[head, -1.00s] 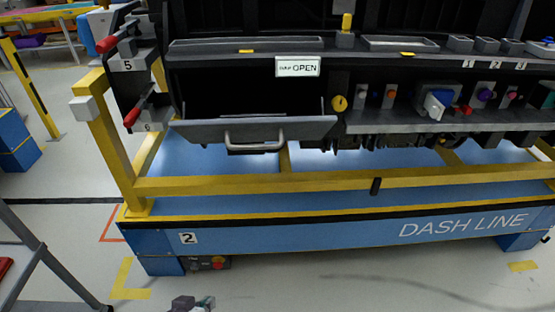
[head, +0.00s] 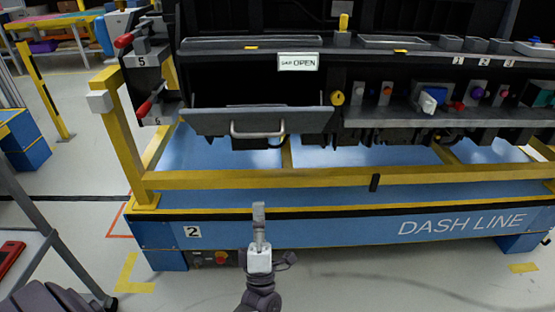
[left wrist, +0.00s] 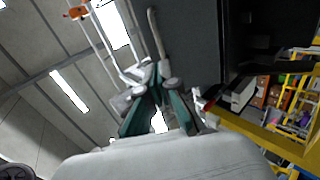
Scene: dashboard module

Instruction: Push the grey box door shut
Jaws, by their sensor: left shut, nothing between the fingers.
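The grey box door (head: 258,121) hangs open, tilted outward below the dark box opening, with a light bar handle (head: 258,132) on its front. A sign above it (head: 298,62) reads OPEN. My left gripper (head: 259,211) is shut and empty, pointing up. In the head view it shows below the door and handle, in front of the blue base, apart from the door. In the left wrist view my fingers (left wrist: 160,82) show close together, and a dark grey panel (left wrist: 190,40), seemingly the door, lies beyond them. My right gripper is not in view.
A yellow rail (head: 330,179) runs across the front of the blue base (head: 340,230) below the door. Red-handled fittings (head: 146,107) stand left of the box, and knobs on a shelf (head: 440,115) to its right.

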